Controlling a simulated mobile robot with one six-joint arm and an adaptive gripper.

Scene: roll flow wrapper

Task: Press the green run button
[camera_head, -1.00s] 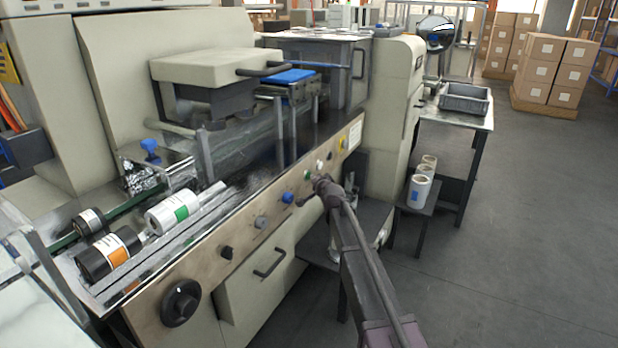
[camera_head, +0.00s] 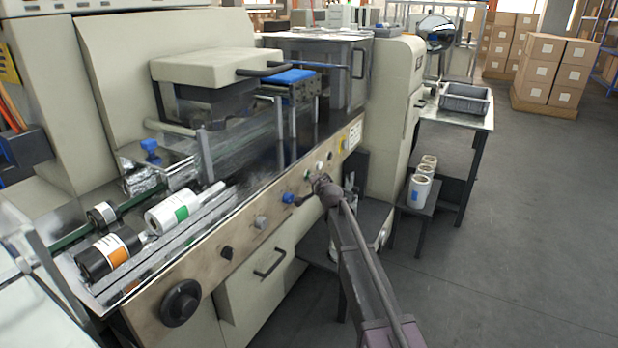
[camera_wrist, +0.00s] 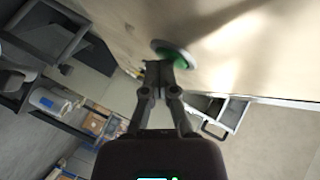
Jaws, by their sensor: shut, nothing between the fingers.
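The green run button (camera_wrist: 178,57) shows in the wrist view as a green cap in a pale round collar on the beige panel. My gripper (camera_wrist: 158,68) is shut and empty. Its fingertips overlap the lower edge of the button in that view; I cannot tell whether they touch it. In the head view the green button (camera_head: 307,178) is small on the sloping front panel, among other controls. My gripper (camera_head: 312,187) is close beside it there, and the fingertips are hard to make out.
The panel (camera_head: 205,262) also carries a blue knob (camera_head: 288,198), a grey knob (camera_head: 261,222), a black knob (camera_head: 226,253) and a large black dial (camera_head: 180,303). A drawer handle (camera_head: 270,263) juts out below. Open floor (camera_head: 520,230) lies to the right.

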